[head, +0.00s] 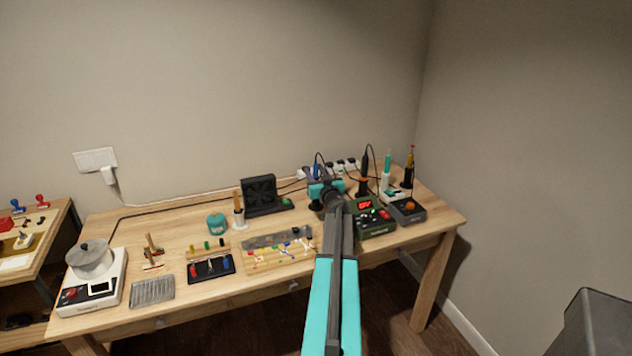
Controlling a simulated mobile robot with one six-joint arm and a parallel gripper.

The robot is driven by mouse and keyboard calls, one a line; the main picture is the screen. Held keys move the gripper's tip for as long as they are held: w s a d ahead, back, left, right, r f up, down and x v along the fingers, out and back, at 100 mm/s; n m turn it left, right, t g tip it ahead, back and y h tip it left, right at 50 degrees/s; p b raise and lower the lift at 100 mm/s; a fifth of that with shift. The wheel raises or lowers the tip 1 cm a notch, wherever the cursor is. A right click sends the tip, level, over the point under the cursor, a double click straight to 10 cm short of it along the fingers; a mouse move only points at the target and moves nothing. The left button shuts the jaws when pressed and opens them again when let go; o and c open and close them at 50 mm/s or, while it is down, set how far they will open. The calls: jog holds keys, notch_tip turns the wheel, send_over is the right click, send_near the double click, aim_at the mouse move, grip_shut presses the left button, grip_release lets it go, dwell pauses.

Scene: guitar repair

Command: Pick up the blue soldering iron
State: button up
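A blue soldering iron (317,171) appears to stand upright in a dark holder near the back of the wooden workbench, a dark cable rising from its top. My arm reaches over the bench, and its end hides the lower part of this iron. My gripper (322,188) is at or just in front of the iron in the picture. Its fingers are too small and covered to show whether they are open or shut, or touch the iron.
A black fan (260,194) stands left; a white power strip (350,163) lies behind.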

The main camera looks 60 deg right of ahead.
dwell(0.4)
grip_shut()
notch_tip(320, 180, up, 10)
jog(key=shift+r+p, duration=0.1)
jog(key=shift+p, duration=0.95)
